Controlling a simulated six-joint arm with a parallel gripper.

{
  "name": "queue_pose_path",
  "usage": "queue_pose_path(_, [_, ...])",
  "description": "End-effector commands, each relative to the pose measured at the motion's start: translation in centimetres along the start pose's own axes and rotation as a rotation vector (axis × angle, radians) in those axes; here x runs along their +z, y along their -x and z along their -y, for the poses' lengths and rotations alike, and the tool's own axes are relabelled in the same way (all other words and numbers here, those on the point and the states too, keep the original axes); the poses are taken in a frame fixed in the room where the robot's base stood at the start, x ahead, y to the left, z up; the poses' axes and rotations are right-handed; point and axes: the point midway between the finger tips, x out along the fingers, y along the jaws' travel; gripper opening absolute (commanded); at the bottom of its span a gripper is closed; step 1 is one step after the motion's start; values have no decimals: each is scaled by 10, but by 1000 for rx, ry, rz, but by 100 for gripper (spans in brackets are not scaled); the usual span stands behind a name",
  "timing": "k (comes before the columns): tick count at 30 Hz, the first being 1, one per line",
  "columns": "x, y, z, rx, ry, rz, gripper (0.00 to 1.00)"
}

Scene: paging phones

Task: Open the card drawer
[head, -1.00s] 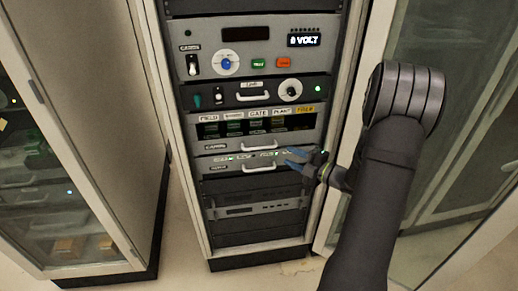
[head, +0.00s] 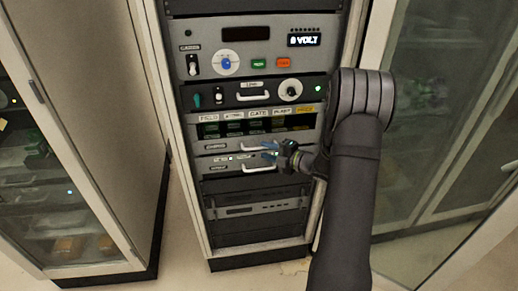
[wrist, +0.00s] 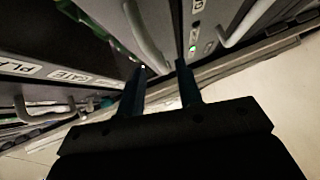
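The card drawer (head: 208,146) is a grey panel in the middle of the rack, under a dark row of cards labelled FIELD, GATE, PLANT and others. It looks closed, with a pale bar handle (head: 256,148) on its front. My gripper (head: 270,151) is at the right part of this handle, coming from the right. In the wrist view my gripper (wrist: 162,66) has its two blue fingers apart. A curved bar handle (wrist: 145,38) runs down towards the gap between the fingertips; I cannot tell whether they touch it.
Just below is another grey drawer with its own handle (head: 260,168), close to my gripper. Above are a dark drawer with a handle (head: 254,99) and a panel with a blue knob (head: 226,64). An open glass door (head: 425,130) stands to the right, beside my arm.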

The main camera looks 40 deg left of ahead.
Motion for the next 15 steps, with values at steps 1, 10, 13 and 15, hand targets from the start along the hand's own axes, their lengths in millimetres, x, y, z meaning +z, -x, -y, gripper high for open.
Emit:
queue_pose_path(1, [-1, -10, 1, -2, 0, -3, 33])
queue_pose_path(10, [0, -38, 0, 0, 0, 0, 33])
queue_pose_path(13, [0, -40, 0, 0, -1, 0, 33])
queue_pose_path(15, [0, -40, 0, 0, -1, 1, 33])
